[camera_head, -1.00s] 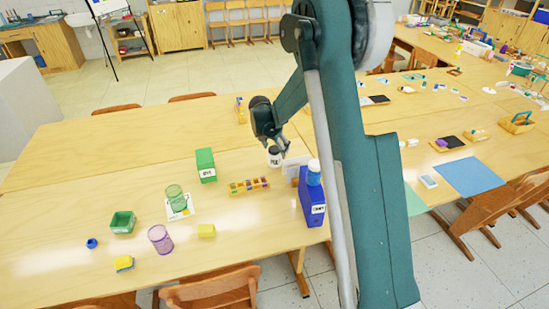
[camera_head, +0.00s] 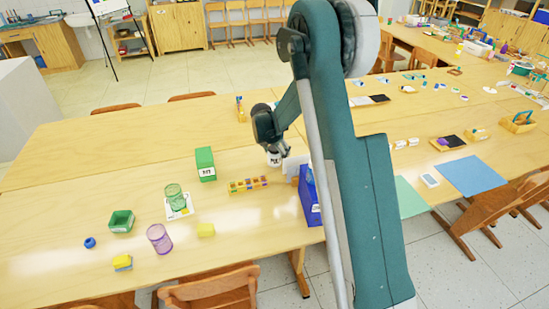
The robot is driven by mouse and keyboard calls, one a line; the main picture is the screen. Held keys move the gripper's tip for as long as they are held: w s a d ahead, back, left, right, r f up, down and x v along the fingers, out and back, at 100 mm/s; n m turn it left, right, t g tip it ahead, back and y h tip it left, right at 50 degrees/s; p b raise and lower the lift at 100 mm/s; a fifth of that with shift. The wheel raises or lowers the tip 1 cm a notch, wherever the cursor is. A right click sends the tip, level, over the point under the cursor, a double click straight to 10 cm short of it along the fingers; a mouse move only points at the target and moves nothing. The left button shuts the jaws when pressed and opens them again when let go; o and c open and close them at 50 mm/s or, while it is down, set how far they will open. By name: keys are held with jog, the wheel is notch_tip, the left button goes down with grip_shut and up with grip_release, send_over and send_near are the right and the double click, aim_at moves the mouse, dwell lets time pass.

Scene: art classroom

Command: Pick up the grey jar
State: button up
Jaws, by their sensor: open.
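A small pale grey-white jar with a dark label (camera_head: 274,161) stands on the wooden table, beyond the right end of the block tray. My gripper (camera_head: 279,149) is open and directly above the jar, pointing down at it. It covers the jar's top. The fingertips are small and partly hidden, so I cannot tell whether they touch the jar or are around it.
A wooden tray of coloured blocks (camera_head: 248,184) lies in front of the jar. A blue box (camera_head: 309,205) and a white card-like object (camera_head: 291,168) stand close on its right. A green box (camera_head: 205,164) stands to the left. The table behind is mostly clear.

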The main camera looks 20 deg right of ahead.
jog(key=shift+x, duration=1.1)
jog(key=shift+c, duration=0.2)
jog(key=c, duration=1.2)
